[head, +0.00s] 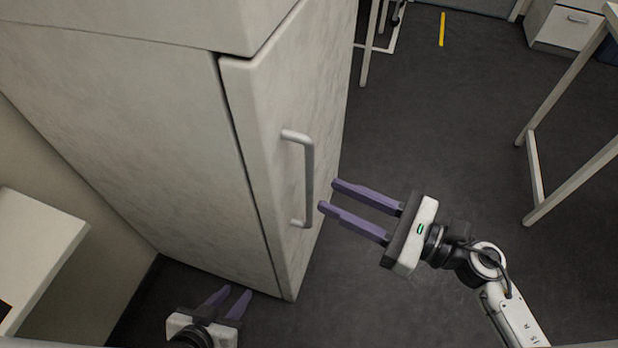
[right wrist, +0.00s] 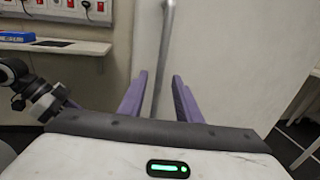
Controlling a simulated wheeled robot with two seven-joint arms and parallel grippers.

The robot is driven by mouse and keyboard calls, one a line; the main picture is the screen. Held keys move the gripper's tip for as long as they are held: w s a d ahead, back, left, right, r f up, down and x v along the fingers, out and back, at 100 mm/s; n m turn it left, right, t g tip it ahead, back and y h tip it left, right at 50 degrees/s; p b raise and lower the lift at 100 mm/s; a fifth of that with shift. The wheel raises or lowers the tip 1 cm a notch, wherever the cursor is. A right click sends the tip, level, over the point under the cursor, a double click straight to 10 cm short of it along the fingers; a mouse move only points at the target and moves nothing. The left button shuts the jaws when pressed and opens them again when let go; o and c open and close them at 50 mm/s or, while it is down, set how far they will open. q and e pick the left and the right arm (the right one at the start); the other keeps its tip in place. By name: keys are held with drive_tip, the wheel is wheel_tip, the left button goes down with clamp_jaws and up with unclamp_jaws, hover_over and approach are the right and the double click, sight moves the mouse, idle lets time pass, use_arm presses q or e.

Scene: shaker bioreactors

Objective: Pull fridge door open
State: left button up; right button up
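The fridge door (head: 275,110) is a pale marbled panel on the front of the fridge (head: 130,120), and it looks shut. A grey bar handle (head: 309,180) stands out from the door. My right gripper (head: 328,194) is open, its two purple fingers pointing at the lower part of the handle. In the right wrist view, the handle (right wrist: 166,50) runs down between the two open fingers (right wrist: 155,82), and I see no grip on it. My left gripper (head: 232,291) is open and empty, low near the bottom of the fridge.
Dark floor (head: 430,130) lies free in front of the door. White table frames (head: 540,160) stand at the right and back. A white shelf (head: 35,250) is at the left. The right wrist view shows a blue object (right wrist: 17,37) on a shelf beneath red-switched sockets.

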sight(310, 185)
drive_tip(key=p+x, duration=0.1)
drive_tip(key=x, duration=0.5)
drive_tip(key=shift+w+a, duration=0.15)
drive_tip(key=shift+a, duration=0.15)
drive_tip(key=shift+c, duration=0.3)
clamp_jaws()
